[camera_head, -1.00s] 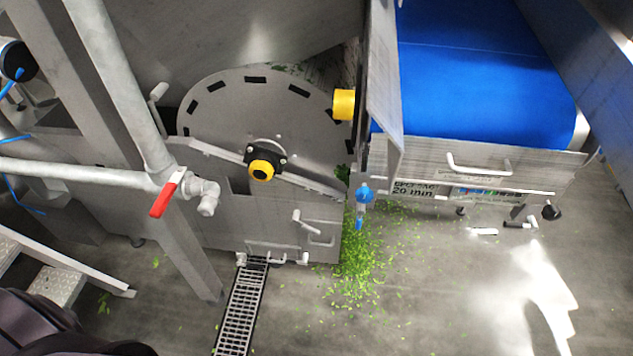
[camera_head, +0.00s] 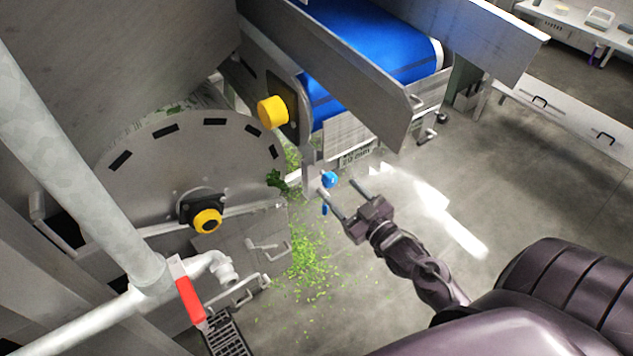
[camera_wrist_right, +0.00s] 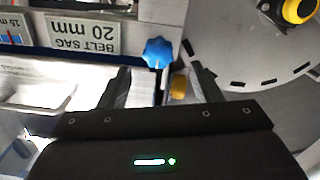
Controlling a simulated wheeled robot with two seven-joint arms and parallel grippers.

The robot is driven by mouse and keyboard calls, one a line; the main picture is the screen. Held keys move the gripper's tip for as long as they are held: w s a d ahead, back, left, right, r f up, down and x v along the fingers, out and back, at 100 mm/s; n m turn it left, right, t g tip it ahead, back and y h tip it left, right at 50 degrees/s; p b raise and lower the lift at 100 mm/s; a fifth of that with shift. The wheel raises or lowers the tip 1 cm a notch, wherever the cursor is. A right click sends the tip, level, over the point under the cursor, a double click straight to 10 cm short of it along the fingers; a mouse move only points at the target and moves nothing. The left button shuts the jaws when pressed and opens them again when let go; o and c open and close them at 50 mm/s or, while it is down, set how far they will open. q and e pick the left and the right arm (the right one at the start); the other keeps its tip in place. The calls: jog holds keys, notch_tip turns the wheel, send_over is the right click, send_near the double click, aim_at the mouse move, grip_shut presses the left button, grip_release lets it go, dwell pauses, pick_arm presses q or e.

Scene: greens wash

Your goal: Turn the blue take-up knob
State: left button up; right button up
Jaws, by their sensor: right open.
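The blue take-up knob (camera_head: 329,180) sits at the lower corner of the conveyor frame, beneath the blue belt. It also shows in the right wrist view (camera_wrist_right: 157,52) as a lobed blue knob, just beyond and between the fingertips. My right gripper (camera_head: 342,188) is open, with its two fingers pointing toward the knob. In the right wrist view the open fingers (camera_wrist_right: 158,78) stand either side of the knob's line. I cannot tell whether a finger touches it. My left gripper is not in view.
The blue conveyor belt (camera_head: 385,50) and its steel side plate are above the knob. A yellow cap (camera_head: 272,112) is left of it. A red-handled valve (camera_head: 189,300) is at lower left. Green leaf scraps (camera_head: 312,255) lie on the floor. Floor at right is clear.

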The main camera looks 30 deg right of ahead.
aim_at(332, 183)
jog(key=w, duration=0.6)
jog(key=shift+w+a+f+p, duration=0.1)
jog(key=shift+w+a+p, duration=0.05)
jog(key=shift+w+p, duration=0.15)
jog(key=shift+s, duration=0.1)
jog(key=c, duration=1)
